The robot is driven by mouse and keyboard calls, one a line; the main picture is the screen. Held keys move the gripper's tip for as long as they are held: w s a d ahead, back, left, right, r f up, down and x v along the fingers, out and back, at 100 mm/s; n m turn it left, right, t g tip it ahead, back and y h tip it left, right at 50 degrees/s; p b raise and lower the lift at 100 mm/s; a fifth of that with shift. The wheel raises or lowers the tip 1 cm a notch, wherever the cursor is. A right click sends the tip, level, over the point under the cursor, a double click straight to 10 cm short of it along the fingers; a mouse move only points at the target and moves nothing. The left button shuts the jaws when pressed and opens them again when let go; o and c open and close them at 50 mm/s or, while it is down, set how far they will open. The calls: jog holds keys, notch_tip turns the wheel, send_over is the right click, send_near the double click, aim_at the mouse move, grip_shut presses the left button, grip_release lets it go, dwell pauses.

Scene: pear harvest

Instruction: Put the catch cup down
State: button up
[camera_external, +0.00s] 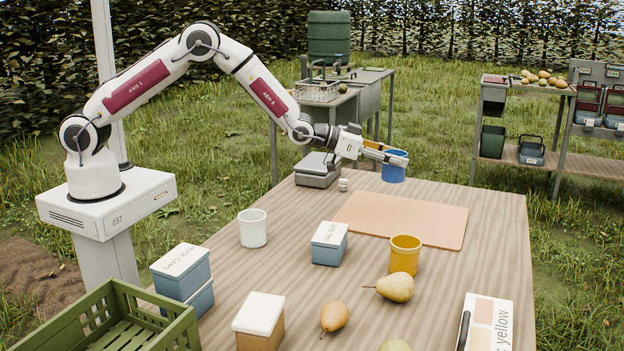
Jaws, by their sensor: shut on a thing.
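My gripper (378,151) is at the end of the outstretched arm, over the far part of the wooden table. It is shut on a blue cup (396,170), which looks upright. The cup appears to be above the table near its far edge, beyond the peach-coloured mat (410,219). Its exact height is hard to tell. A white cup (252,229) stands on the left of the table. A yellow cup (404,256) stands in front of the mat. No label on any of these cups is readable.
A grey scale (317,174) and a small white item (343,185) are left of the mat. Lidded boxes (328,243) and pears (395,287) occupy the front. A green crate (100,325) is at the lower left. The mat is clear.

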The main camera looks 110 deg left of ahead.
aim_at(383, 175)
jog(key=shift+f, duration=3.1)
jog(key=shift+f, duration=0.1)
jog(key=shift+f, duration=1.75)
jog(key=shift+f, duration=0.15)
jog(key=o, duration=1)
jog(key=shift+s+r, duration=0.1)
jog(key=shift+r, duration=0.1)
